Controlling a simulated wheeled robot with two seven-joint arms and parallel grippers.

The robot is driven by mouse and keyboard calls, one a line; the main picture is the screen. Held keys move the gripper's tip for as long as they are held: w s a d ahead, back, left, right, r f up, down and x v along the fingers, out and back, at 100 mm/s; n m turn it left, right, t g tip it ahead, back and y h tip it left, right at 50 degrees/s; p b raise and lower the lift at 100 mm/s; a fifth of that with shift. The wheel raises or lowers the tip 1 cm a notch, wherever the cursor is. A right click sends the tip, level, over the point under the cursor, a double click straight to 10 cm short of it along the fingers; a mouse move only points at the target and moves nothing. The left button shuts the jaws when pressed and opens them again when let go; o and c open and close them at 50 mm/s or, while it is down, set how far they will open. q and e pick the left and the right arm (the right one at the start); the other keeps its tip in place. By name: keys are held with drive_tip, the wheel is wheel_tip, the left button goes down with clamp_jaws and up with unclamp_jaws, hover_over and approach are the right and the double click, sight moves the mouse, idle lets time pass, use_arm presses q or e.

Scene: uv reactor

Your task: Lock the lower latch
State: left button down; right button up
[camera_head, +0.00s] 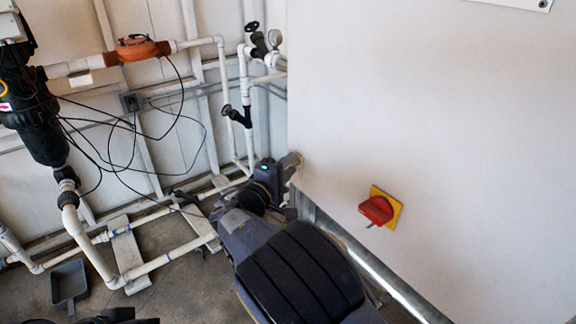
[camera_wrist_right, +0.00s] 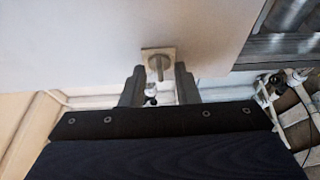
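The lower latch (camera_wrist_right: 158,62) is a small grey square plate with a raised handle on the white cabinet's face, seen in the right wrist view. Its handle points down in that view. My right gripper (camera_wrist_right: 159,72) is open, with one finger on each side of the handle and a gap visible on both sides. In the head view my right gripper (camera_head: 284,180) is at the cabinet's left edge, and the latch cannot be made out clearly there. My left gripper does not show clearly; only a dark part is at the bottom left edge.
The white cabinet (camera_head: 430,110) fills the right side, with a red rotary switch (camera_head: 376,210) on a yellow plate. White pipes (camera_head: 160,262) with valves run along the back wall and floor at left. A grey dustpan (camera_head: 69,283) lies on the floor.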

drive_tip(key=shift+w, duration=0.1)
clamp_jaws()
idle(0.3)
drive_tip(key=shift+w+a+r+n+g+h+p, duration=0.25)
drive_tip(key=shift+n+g+p, duration=1)
drive_tip(key=shift+n+p, duration=1.45)
drive_tip(key=shift+d+r+n+g+h+p, duration=0.1)
drive_tip(key=shift+n+g+h+p, duration=0.25)
drive_tip(key=shift+n+g+p, duration=2.15)
drive_tip(key=shift+w+a+r+n+t+h+p, duration=0.1)
drive_tip(key=shift+n+h+p, duration=0.2)
drive_tip(key=shift+n+p, duration=2.5)
drive_tip(key=m+p, duration=0.2)
drive_tip(key=shift+p, duration=0.3)
